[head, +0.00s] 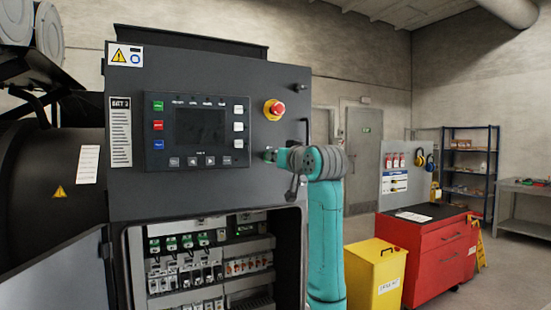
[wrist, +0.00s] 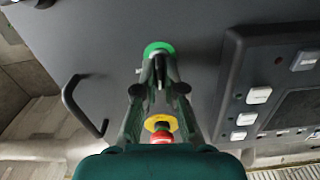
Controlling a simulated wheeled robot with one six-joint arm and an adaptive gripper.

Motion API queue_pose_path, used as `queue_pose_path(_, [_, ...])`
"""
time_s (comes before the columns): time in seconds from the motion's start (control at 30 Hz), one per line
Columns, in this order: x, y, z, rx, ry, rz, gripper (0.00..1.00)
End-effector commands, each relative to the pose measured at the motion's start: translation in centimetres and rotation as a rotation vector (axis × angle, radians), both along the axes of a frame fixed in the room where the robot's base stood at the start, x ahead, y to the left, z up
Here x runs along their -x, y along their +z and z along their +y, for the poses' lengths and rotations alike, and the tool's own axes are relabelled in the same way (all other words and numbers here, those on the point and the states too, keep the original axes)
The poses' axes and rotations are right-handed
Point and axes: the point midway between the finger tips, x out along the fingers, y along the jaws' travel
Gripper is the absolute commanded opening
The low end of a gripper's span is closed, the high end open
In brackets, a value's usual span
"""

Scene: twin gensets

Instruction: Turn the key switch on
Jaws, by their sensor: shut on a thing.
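The key switch (wrist: 158,47) shows in the wrist view as a green round collar on the dark panel face. My gripper (wrist: 158,82) is directly at it, its fingertips closed together on the key just in front of the collar. The fingers hide most of the key, so I cannot tell its turn angle. In the head view my gripper (head: 273,156) reaches the panel from the right, below the emergency stop, and the switch is largely covered by it.
The red emergency stop (head: 275,109) on its yellow collar sits just above my gripper. The control display (head: 200,127) is to the left. Below, the cabinet (head: 218,263) is open with breakers inside. A yellow bin (head: 375,280) and red tool cabinet (head: 435,262) stand at right.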

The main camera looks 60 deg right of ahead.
Motion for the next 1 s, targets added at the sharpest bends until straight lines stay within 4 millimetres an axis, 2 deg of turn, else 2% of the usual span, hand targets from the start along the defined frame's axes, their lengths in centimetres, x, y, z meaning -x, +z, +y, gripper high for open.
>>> queue_pose_path(0.7, [0.08, -0.15, -0.16, -0.538, 0.0, -0.328, 0.0])
queue_pose_path(1.0, [0.09, -0.21, -0.19, -0.718, -0.001, -0.438, 0.0])
